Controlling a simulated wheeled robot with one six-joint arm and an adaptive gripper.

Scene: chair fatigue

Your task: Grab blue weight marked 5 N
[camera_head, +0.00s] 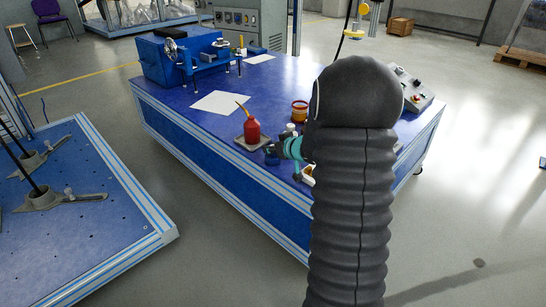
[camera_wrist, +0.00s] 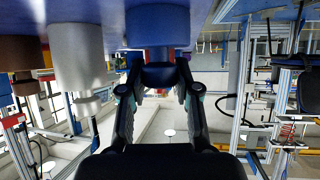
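My gripper (camera_wrist: 159,76) shows in the wrist view with its two fingers on either side of the knob of a blue weight (camera_wrist: 158,28). The fingertips are apart and very close to the knob; I cannot tell whether they press on it. No marking on the weight is readable. In the head view, my gripper (camera_head: 283,150) is at the near edge of the blue table (camera_head: 205,142), and the blue weight (camera_head: 271,158) shows as a small patch beside it. My arm hides much of this area.
In the wrist view, a grey weight (camera_wrist: 75,45) and a brown weight (camera_wrist: 24,52) stand left of the blue one. In the head view, a red oil bottle (camera_head: 252,131), an amber jar (camera_head: 299,111) and a white sheet (camera_head: 221,102) are on the table. A control box (camera_head: 412,90) stands at right.

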